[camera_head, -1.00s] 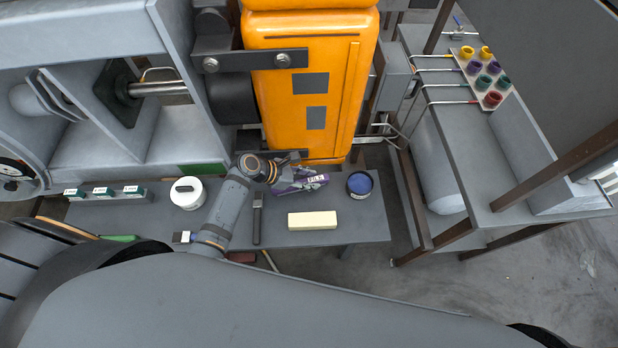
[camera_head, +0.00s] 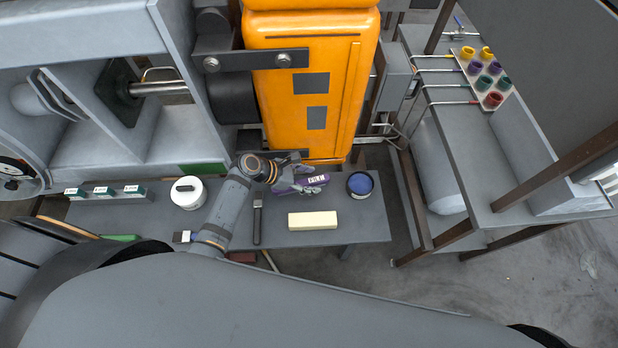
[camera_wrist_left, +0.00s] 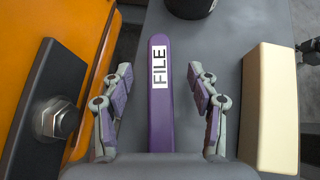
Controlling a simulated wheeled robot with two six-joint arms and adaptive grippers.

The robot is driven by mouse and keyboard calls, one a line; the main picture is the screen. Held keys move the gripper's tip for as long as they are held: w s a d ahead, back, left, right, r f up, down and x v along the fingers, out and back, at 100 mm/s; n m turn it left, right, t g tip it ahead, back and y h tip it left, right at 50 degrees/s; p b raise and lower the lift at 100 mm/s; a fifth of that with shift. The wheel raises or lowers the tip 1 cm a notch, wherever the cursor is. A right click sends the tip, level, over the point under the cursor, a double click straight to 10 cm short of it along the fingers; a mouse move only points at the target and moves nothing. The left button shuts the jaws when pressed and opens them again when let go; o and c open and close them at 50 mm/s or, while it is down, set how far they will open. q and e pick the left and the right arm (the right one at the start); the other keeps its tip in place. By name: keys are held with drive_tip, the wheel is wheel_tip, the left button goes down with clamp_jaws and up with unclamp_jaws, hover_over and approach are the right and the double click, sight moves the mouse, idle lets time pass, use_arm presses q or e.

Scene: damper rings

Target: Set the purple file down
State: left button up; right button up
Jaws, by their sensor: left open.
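The purple file (camera_head: 325,189), with a white label, lies on the grey bench just in front of the orange machine part. In the left wrist view the file (camera_wrist_left: 161,118) runs lengthwise between the fingers, its label reading "FILE". My left gripper (camera_head: 308,186) is over the file. In the wrist view its fingers (camera_wrist_left: 160,75) are spread, one on each side of the file with a visible gap to both, so it holds nothing. The file's near end is hidden behind the gripper's body. My right gripper does not show.
A cream block (camera_head: 313,220) lies in front of the file. A tin with blue contents (camera_head: 360,186) stands just to its right. A dark-handled tool (camera_head: 257,222) and a white pot (camera_head: 187,193) are to the left. The orange machine part (camera_head: 310,90) rises closely behind.

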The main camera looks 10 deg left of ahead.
use_arm(q)
drive_tip(key=shift+a, duration=0.15)
drive_tip(key=v, duration=1)
drive_tip(key=shift+s+a+r, duration=0.1)
drive_tip(key=shift+a, duration=0.1)
drive_tip(key=shift+s+a+r, duration=0.2)
drive_tip(key=shift+a+r, duration=0.15)
drive_tip(key=shift+r, duration=0.15)
